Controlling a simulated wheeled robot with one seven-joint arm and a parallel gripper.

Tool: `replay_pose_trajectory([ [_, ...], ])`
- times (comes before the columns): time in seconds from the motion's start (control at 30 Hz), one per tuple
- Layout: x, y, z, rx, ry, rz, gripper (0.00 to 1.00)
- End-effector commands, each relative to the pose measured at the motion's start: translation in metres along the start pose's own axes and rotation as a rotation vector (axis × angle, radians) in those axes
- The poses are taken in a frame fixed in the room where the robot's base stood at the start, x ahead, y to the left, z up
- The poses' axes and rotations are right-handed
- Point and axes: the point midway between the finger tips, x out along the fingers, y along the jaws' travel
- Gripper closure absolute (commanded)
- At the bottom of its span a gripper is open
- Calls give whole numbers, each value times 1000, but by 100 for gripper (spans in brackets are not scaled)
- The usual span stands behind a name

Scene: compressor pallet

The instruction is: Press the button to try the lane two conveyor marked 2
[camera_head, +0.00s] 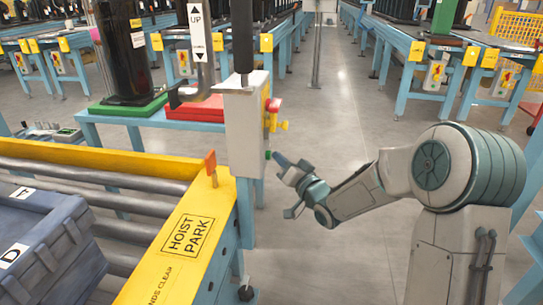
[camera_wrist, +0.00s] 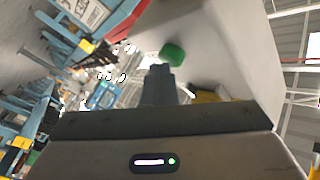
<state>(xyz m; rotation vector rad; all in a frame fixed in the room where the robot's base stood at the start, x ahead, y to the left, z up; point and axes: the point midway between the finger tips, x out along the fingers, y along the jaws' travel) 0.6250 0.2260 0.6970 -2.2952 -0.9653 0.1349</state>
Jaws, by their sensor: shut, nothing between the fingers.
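A pale grey control box (camera_head: 243,130) stands at the end of the yellow-railed roller conveyor (camera_head: 175,245). A red button, a yellow one and a low green button (camera_head: 267,155) project from its right face. My gripper (camera_head: 277,158) is shut and empty, its tip just right of the green button. In the wrist view the shut fingertips (camera_wrist: 160,70) are close below and left of the green button (camera_wrist: 172,53); I cannot tell whether they touch. A yellow part (camera_wrist: 208,96) shows to the right of the fingers. No label reading 2 is legible.
A blue crate (camera_head: 40,245) marked D lies on the rollers at left. An orange-topped lever (camera_head: 211,168) rises from the yellow "HOIST PARK" rail. A hoist handle (camera_head: 198,60) marked UP hangs above. Open floor lies right of the box; blue benches stand behind.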

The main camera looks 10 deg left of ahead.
Motion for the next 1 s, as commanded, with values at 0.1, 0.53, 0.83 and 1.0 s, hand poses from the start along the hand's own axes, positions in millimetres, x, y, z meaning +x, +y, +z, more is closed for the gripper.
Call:
replay_pose_trajectory([
  [0.1, -5, 3, -4, 0, 0, 0, 100],
  [0.53, -11, 8, -8, 1, 1, 1, 100],
  [0.83, -26, 19, -20, -1, 2, 4, 100],
  [1.0, -38, 28, -28, -1, 2, 3, 100],
])
